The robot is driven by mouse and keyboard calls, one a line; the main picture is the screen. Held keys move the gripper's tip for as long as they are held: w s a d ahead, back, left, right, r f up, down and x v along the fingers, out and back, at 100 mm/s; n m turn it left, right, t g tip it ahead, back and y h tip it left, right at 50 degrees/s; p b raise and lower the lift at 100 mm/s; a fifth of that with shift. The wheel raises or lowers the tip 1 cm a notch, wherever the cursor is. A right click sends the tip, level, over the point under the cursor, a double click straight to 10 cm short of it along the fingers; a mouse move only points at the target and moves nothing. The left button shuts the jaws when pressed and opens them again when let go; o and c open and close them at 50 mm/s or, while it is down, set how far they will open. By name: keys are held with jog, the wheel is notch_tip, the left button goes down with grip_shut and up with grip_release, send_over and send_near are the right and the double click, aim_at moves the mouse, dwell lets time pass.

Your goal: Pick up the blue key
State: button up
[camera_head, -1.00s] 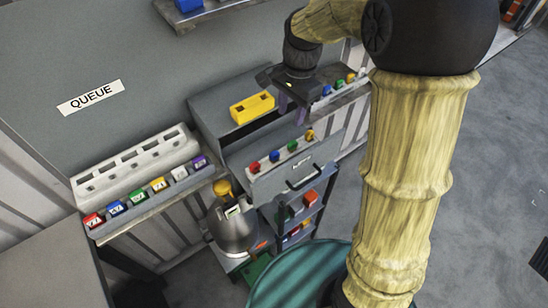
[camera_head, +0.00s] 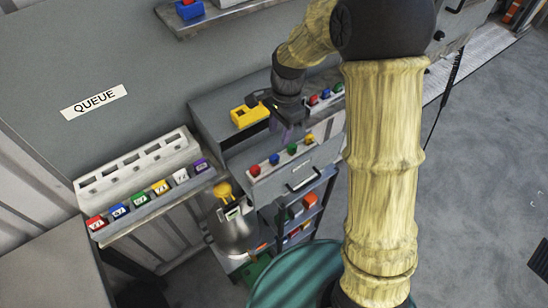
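A small blue key (camera_head: 274,159) stands in a row on the grey drawer panel (camera_head: 268,182), between a red key (camera_head: 255,170) and a green key (camera_head: 292,149). A yellow key (camera_head: 309,139) is at the row's right end. My gripper (camera_head: 284,132) points down over the drawer unit, above and behind the blue and green keys. Another blue piece, a labelled block (camera_head: 118,211), sits in the rack on the left.
A yellow block (camera_head: 250,110) lies on the unit's top, close to my gripper. A white slotted rack (camera_head: 135,168) stands left, above several labelled blocks. A metal kettle-like vessel (camera_head: 234,236) and a teal drum (camera_head: 290,275) stand in front. More small keys (camera_head: 325,95) sit behind my gripper.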

aim_at(274, 155)
jog(key=f, duration=0.3)
jog(key=f+p, duration=0.1)
jog(key=f, duration=0.1)
jog(key=shift+s+a, duration=0.2)
jog(key=shift+a, duration=0.05)
jog(key=shift+f, duration=0.15)
jog(key=shift+s+a+f+p, duration=0.15)
jog(key=shift+f+p, duration=0.1)
jog(key=shift+p, duration=0.15)
jog(key=shift+s+a+f+p, duration=0.2)
jog(key=shift+f+p, duration=0.3)
jog(key=shift+f, duration=0.6)
jog(key=shift+s+a+f+p, duration=0.15)
jog(key=shift+f+p, duration=0.3)
jog(key=shift+f, duration=0.65)
jog(key=shift+w, duration=0.1)
grip_shut()
